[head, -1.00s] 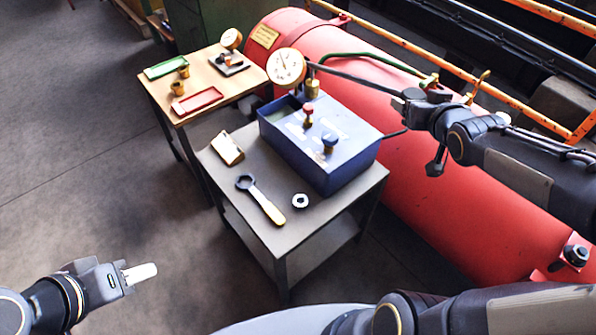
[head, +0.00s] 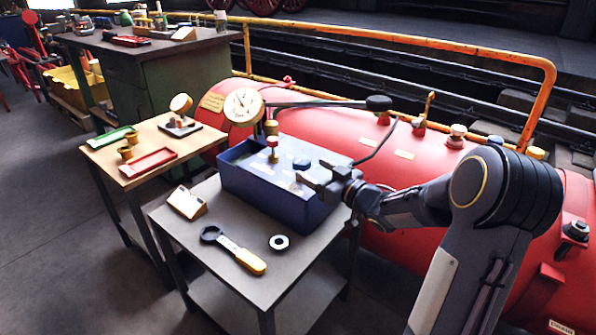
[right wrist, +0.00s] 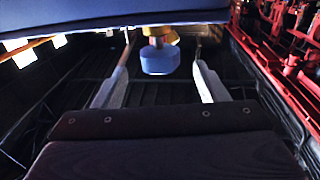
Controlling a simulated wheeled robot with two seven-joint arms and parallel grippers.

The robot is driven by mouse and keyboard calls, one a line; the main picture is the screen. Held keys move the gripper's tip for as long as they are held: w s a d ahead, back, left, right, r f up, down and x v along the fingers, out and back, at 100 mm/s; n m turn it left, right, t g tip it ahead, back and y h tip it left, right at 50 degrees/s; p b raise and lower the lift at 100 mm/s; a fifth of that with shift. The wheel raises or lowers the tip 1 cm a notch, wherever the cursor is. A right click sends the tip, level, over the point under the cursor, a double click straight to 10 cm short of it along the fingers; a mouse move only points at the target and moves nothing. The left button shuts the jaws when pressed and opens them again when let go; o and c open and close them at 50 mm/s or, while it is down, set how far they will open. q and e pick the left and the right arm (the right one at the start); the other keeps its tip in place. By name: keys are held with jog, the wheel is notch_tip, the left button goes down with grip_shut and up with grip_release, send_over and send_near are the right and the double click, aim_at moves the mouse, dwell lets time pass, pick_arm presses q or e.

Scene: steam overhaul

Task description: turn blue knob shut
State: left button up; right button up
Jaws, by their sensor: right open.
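The blue knob (head: 301,162) stands on top of the blue box (head: 265,195), right of the red knob (head: 272,142). My right gripper (head: 310,171) is open at the box's right side, its fingers pointing left toward the blue knob. In the right wrist view the blue knob (right wrist: 160,60) appears upside down on its brass stem. It is between the two fingertips (right wrist: 165,45), with a gap on each side. I see no finger touching it. My left gripper is out of view.
A dial gauge (head: 243,106) rises behind the box. A wrench (head: 233,250), a nut (head: 279,243) and a small wooden block (head: 187,202) lie on the grey table (head: 290,270). A red boiler (head: 400,215) lies behind. A wooden table (head: 107,160) with trays stands left.

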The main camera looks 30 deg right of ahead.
aim_at(308, 166)
jog(key=b+x, duration=0.1)
jog(key=x, duration=0.4)
jog(key=shift+w+a, duration=0.1)
jog(key=shift+w, duration=0.3)
